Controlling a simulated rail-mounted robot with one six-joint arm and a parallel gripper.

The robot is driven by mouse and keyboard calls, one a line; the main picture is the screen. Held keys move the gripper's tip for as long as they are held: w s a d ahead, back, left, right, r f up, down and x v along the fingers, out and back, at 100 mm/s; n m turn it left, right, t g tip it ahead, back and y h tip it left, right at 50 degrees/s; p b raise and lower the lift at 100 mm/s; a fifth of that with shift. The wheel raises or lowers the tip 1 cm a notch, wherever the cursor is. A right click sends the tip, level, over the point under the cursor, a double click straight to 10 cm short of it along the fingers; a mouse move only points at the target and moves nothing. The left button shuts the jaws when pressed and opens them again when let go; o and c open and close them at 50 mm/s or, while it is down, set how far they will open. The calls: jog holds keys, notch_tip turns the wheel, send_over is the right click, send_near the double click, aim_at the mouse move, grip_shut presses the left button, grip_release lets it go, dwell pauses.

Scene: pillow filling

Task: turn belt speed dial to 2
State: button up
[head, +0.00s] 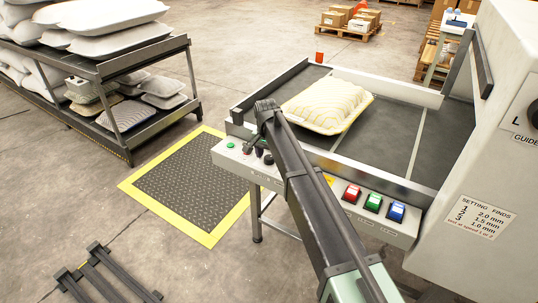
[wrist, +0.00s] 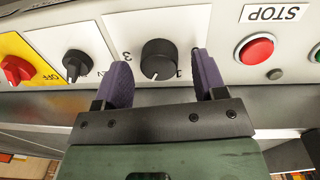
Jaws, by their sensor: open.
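The black round dial (wrist: 160,60) is on the light panel in the wrist view, with a 3 on its left and a 1 at its lower right. A small pale mark shows on its lower edge, between those two numbers; no 2 is visible. My gripper (wrist: 161,66) is open, with one purple finger on each side of the dial and visible gaps between. I cannot tell how far the fingertips are from the panel. In the head view my arm reaches over the control panel (head: 322,185), and the gripper end is small and dark there.
In the wrist view a smaller black knob (wrist: 76,64) and a red knob (wrist: 15,70) are left of the dial; a red button (wrist: 256,50) under an upside-down STOP label is right. In the head view a pillow-like item (head: 325,104) lies on the belt (head: 395,125).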

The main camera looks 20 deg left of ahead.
aim_at(267, 156)
notch_tip(267, 156, up, 10)
jog(key=p, duration=0.9)
jog(key=shift+a, duration=0.3)
jog(key=shift+r, duration=0.1)
jog(key=s+d+r+p, duration=0.2)
jog(key=s+d, duration=0.6)
jog(key=d, duration=0.6)
jog(key=s+d+r+n+p, duration=0.1)
jog(key=s+d+r+p, duration=0.2)
jog(key=s+d, duration=0.6)
jog(key=s+d+r+p, duration=0.3)
jog(key=s+d, duration=0.5)
jog(key=d, duration=1.3)
jog(key=shift+s+n+y, duration=0.2)
jog(key=shift+n+y, duration=0.1)
jog(key=shift+n, duration=0.1)
